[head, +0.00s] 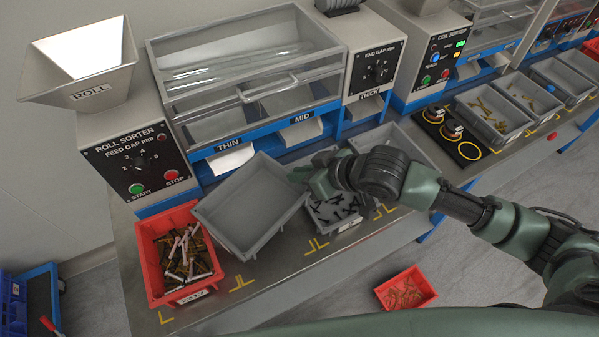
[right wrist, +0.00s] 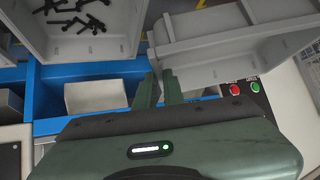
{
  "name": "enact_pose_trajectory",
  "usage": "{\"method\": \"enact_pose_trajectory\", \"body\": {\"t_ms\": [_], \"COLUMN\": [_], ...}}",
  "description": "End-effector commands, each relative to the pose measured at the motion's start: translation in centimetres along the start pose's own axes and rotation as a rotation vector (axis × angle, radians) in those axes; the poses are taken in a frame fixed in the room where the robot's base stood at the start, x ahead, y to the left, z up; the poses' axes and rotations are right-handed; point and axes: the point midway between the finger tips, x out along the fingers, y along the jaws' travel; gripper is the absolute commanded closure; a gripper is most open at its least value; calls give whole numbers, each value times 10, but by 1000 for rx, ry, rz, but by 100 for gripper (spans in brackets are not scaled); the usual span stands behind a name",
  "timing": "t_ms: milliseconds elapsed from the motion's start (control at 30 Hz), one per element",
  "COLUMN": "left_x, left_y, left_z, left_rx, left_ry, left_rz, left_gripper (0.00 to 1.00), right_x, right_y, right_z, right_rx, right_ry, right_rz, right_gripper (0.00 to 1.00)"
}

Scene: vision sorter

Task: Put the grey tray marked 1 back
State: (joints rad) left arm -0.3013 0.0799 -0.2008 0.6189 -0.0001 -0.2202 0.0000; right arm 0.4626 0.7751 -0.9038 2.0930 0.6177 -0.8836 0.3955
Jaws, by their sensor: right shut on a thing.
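My right gripper (head: 300,177) is shut on the right wall of an empty grey tray (head: 248,212). The tray is tilted and appears raised above the bench, in front of the THIN chute. No number can be read on it. In the right wrist view the fingers (right wrist: 160,86) pinch the wall of the grey tray (right wrist: 235,45). My left gripper is not in view.
A grey tray of dark screws (head: 335,218) stands right of the held tray, partly behind my gripper. A red bin of mixed screws (head: 148,262) stands left. Another red bin (head: 428,296) is on the floor.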

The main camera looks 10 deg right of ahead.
Motion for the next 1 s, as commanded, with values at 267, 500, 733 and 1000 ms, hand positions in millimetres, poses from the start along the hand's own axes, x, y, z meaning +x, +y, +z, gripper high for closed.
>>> {"method": "enact_pose_trajectory", "body": {"t_ms": [267, 500, 733, 1000], "left_x": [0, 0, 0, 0], "left_y": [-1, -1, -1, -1], "left_z": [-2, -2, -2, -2], "left_rx": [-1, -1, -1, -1], "left_ry": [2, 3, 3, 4], "left_rz": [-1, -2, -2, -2], "left_gripper": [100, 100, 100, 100], "right_x": [1, 6, 5, 0], "right_y": [0, 1, 1, 1], "right_z": [0, 5, 5, -1], "right_rx": [1, 1, 0, -2], "right_ry": [3, 2, 2, 3], "right_rz": [0, 1, 1, 1], "right_gripper": [100, 88, 69, 69]}}
